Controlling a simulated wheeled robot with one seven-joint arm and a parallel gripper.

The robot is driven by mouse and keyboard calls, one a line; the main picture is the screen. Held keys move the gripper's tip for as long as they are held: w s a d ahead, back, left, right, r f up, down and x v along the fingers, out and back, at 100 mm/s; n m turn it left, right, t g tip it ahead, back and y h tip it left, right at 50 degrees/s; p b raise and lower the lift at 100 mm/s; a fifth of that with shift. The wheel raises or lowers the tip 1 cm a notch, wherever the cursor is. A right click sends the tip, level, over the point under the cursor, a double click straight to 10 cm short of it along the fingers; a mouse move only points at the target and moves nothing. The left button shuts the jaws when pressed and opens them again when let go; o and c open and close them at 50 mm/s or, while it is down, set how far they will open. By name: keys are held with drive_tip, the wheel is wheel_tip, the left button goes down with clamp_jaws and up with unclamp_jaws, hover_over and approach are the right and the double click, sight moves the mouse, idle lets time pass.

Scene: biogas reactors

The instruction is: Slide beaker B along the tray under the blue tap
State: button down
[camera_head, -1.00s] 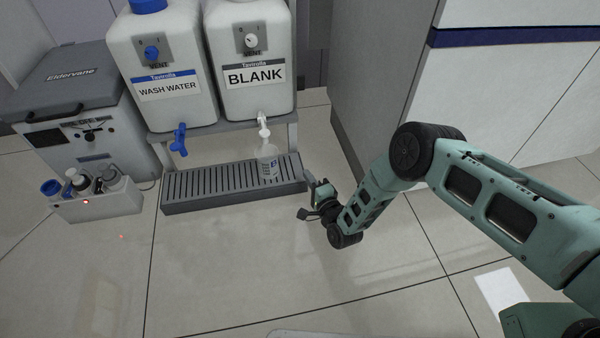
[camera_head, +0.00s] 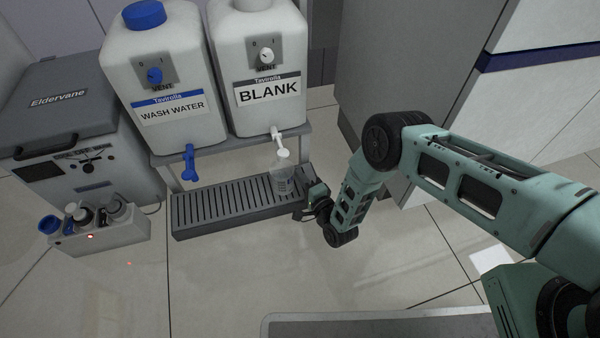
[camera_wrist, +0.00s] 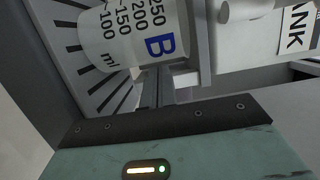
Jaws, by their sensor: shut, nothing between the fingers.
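Beaker B (camera_head: 283,179) is a clear beaker standing upright on the right part of the slatted drip tray (camera_head: 222,202), under the white tap (camera_head: 281,146) of the BLANK container. In the wrist view beaker B (camera_wrist: 128,32) shows its blue letter B and volume marks. My gripper (camera_head: 308,200) is at the tray's right end, just right of the beaker. Its fingers (camera_wrist: 158,90) are shut and empty, close beside the beaker; I cannot tell whether they touch it. The blue tap (camera_head: 189,163) hangs over the left part of the tray.
The WASH WATER container (camera_head: 165,85) and BLANK container (camera_head: 262,75) stand on a shelf (camera_head: 236,143) above the tray. A grey Eldervane box (camera_head: 60,120) and a small rack of bottles (camera_head: 100,232) stand left. The tray left of the beaker is clear.

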drive_tip(key=s+a+b, duration=0.2)
drive_tip(key=a, duration=0.5)
drive_tip(key=s+a+b, duration=0.2)
drive_tip(key=a+b, duration=0.1)
drive_tip(key=a, duration=0.5)
drive_tip(key=s+a+b, duration=0.2)
drive_tip(key=a, duration=0.6)
drive_tip(key=shift+s+f, duration=0.15)
drive_tip(key=shift+s, duration=0.15)
drive_tip(key=shift+s+a+b, duration=0.1)
drive_tip(key=shift+a+b, duration=0.2)
drive_tip(key=shift+a, duration=0.05)
